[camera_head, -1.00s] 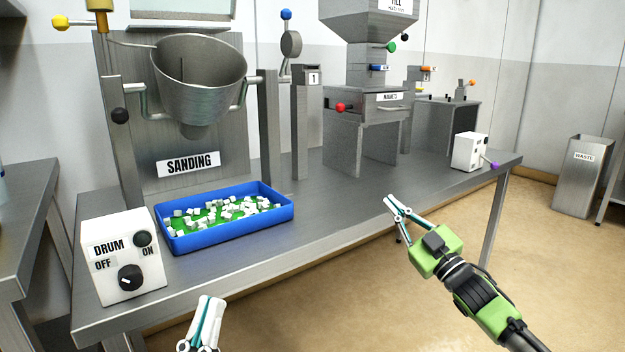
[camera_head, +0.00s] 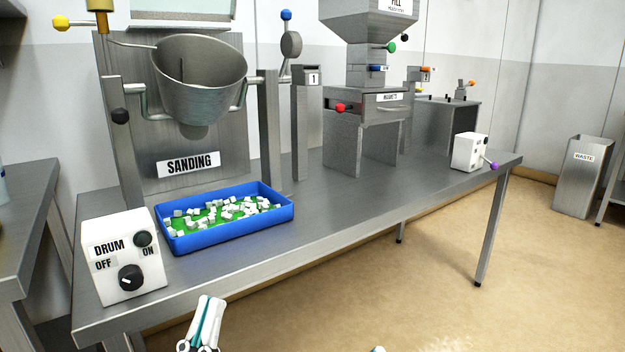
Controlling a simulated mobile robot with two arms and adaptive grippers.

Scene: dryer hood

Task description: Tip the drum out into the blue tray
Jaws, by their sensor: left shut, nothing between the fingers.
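I cannot see what is inside. The blue tray (camera_head: 228,233) sits on the bench below and in front of the drum, with several white cubes on its green floor. The white drum switch box (camera_head: 107,285) stands left of the tray, with a black OFF/ON knob (camera_head: 131,278). My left gripper (camera_head: 209,302) is shut and empty, low in front of the bench edge. Only a small tip of my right gripper (camera_head: 378,349) shows at the bottom edge.
A lever with a blue ball (camera_head: 286,15) stands right of the drum, beside a post marked 1 (camera_head: 313,78). A hopper machine (camera_head: 366,100) with a red knob stands further right. A white box (camera_head: 470,152) sits at the bench's right end. The bench front right of the tray is clear.

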